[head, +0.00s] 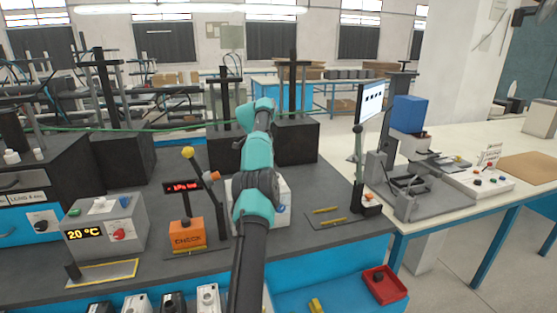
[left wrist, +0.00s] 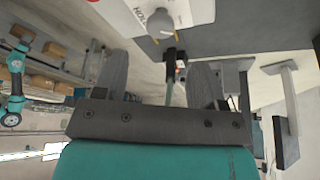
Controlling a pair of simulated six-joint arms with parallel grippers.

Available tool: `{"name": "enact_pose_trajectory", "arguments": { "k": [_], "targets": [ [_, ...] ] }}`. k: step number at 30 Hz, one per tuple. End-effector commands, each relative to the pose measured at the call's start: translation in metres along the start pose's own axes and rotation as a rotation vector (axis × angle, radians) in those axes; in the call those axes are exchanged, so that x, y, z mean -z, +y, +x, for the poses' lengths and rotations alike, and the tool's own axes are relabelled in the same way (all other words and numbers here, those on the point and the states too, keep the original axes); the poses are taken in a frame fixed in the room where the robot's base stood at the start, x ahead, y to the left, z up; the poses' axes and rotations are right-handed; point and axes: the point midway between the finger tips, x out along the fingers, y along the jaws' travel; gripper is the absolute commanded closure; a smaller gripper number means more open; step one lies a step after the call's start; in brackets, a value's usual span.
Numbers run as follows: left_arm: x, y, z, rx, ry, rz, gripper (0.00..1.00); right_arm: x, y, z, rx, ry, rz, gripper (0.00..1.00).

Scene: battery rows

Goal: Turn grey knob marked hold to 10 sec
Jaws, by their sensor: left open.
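The grey knob (left wrist: 176,12) shows at the top of the left wrist view, on a white panel (left wrist: 126,16) with a partly cut-off label reading "HOLD". My left gripper (left wrist: 160,76) is open and empty, its two fingers spread wide. The knob lies beyond the fingertips and apart from them. In the head view my teal arm stands in front of a white box (head: 285,201) with a blue spot, and hides much of it. The gripper itself is hidden there, and the knob's pointer and time marks cannot be read. My right gripper is in neither view.
An orange box (head: 187,237) and a grey box (head: 122,222) showing 20 °C stand left of my arm. A red tray (head: 399,291) lies at the lower right. A press-like machine (head: 431,207) stands on the white table.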

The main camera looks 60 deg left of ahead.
Motion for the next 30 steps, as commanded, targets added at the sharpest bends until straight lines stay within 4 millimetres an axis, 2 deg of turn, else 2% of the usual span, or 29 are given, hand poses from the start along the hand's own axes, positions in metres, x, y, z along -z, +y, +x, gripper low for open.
{"name": "enact_pose_trajectory", "arguments": {
  "k": [14,20,30],
  "targets": [
    [0.002,0.0,-0.004,0.008,-0.012,-0.051,0.36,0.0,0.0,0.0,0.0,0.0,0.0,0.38],
    [0.013,0.0,-0.018,0.063,-0.062,-0.28,0.36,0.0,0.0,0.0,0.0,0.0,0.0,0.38],
    [0.034,0.015,-0.046,0.251,-0.137,-0.805,0.36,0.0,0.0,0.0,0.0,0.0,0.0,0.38]
  ]
}}
